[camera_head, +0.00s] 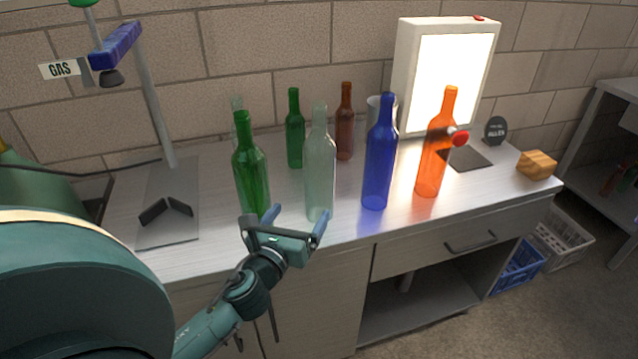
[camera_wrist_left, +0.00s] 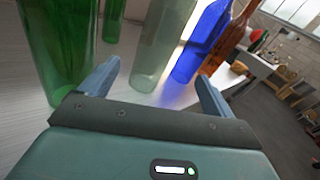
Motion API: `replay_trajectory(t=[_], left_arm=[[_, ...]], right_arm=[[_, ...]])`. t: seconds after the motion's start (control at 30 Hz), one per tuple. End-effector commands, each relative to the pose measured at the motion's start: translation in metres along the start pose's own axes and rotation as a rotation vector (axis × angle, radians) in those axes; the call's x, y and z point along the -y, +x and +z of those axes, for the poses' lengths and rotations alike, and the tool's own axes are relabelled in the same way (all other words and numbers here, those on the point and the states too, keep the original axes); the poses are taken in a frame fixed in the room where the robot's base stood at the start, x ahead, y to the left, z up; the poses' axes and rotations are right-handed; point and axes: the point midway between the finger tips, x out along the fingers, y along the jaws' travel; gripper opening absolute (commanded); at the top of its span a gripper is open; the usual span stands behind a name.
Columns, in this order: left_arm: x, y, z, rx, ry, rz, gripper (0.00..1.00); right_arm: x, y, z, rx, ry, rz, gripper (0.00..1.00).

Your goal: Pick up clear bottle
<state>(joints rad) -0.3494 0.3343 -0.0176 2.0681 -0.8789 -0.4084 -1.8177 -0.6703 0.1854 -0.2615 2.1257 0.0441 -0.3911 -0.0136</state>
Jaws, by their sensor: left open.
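A clear, pale greenish bottle (camera_head: 320,165) stands upright near the front edge of the bench. A second clear bottle (camera_head: 237,104) stands further back, mostly hidden behind a green bottle. My left gripper (camera_head: 302,212) is open and empty at the bench's front edge, just in front of the nearer clear bottle. In the left wrist view the clear bottle (camera_wrist_left: 157,45) shows between and beyond the open fingers (camera_wrist_left: 157,76), with the jaws not closed on it. My right gripper is not in view.
A green bottle (camera_head: 250,170) stands close left of the clear one, and a blue bottle (camera_head: 379,160) to its right. An orange bottle (camera_head: 435,150) is further right. Behind are a small green bottle (camera_head: 295,135), a brown bottle (camera_head: 345,125) and a lit panel (camera_head: 450,75).

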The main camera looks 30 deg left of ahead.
Motion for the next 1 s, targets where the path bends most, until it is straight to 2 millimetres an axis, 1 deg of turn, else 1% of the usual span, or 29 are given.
replay_trajectory(t=[0.03,0.1,0.2,0.4,0.5,0.77,0.9,1.0], left_arm=[[-0.002,0.003,0.005,0.020,0.065,0.004,0.89],[-0.004,0.008,0.011,0.037,0.128,0.010,0.89],[-0.005,0.021,0.015,0.046,0.158,0.012,0.89],[-0.005,0.060,0.016,0.044,0.154,0.012,0.89],[-0.005,0.074,0.015,0.043,0.154,0.013,0.89],[-0.004,0.094,0.013,0.041,0.149,0.012,0.89],[-0.003,0.116,0.009,0.041,0.147,0.013,0.89],[-0.003,0.129,0.010,0.041,0.150,0.011,0.89]], right_arm=[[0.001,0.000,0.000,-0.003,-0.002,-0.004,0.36],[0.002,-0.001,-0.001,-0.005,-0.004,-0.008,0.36],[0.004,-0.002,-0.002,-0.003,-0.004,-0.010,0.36],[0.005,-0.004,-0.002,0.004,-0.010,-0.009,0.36],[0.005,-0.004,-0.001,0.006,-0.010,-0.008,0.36],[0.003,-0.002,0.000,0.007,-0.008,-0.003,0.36],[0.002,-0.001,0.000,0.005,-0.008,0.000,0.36],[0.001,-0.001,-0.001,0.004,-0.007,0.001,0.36]])
